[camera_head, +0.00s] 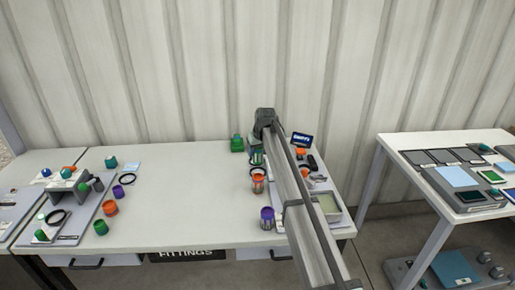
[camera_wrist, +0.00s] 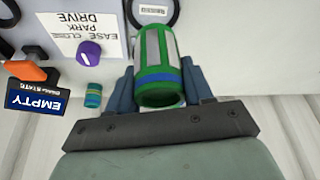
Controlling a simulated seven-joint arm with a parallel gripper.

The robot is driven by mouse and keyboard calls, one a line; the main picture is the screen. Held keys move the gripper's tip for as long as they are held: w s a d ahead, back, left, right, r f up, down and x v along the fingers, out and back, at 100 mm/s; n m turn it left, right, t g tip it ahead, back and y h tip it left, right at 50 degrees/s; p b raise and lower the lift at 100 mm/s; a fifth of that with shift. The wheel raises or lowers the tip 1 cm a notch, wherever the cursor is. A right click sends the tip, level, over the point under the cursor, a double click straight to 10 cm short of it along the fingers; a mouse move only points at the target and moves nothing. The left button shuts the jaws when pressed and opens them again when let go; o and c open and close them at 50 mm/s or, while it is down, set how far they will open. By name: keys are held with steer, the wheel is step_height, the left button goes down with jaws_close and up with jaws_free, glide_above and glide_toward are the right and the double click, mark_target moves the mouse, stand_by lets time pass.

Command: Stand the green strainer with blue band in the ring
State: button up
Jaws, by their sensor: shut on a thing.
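The green strainer with a blue band (camera_wrist: 159,82) is between the two blue-grey fingers of my gripper (camera_wrist: 160,84) in the wrist view. It has pale slotted sides, and the blue band is near the end closest to the camera. In the head view my gripper (camera_head: 258,146) is over the right side of the white table, with the strainer (camera_head: 257,158) partly hidden below it. A black ring (camera_wrist: 174,17) lies beyond the strainer at the top of the wrist view, around a small white label. I cannot tell the gap between strainer and ring.
An EMPTY sign (camera_wrist: 38,101), an orange part (camera_wrist: 25,70), a purple knob (camera_wrist: 89,53) and a teal banded piece (camera_wrist: 93,95) are nearby. Orange (camera_head: 258,182) and purple (camera_head: 267,217) strainers stand in front. The table's middle is clear.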

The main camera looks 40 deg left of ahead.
mark_target(257, 161)
steer(key=shift+f, duration=2.9)
steer(key=o, duration=1.2)
steer(key=shift+r, duration=0.1)
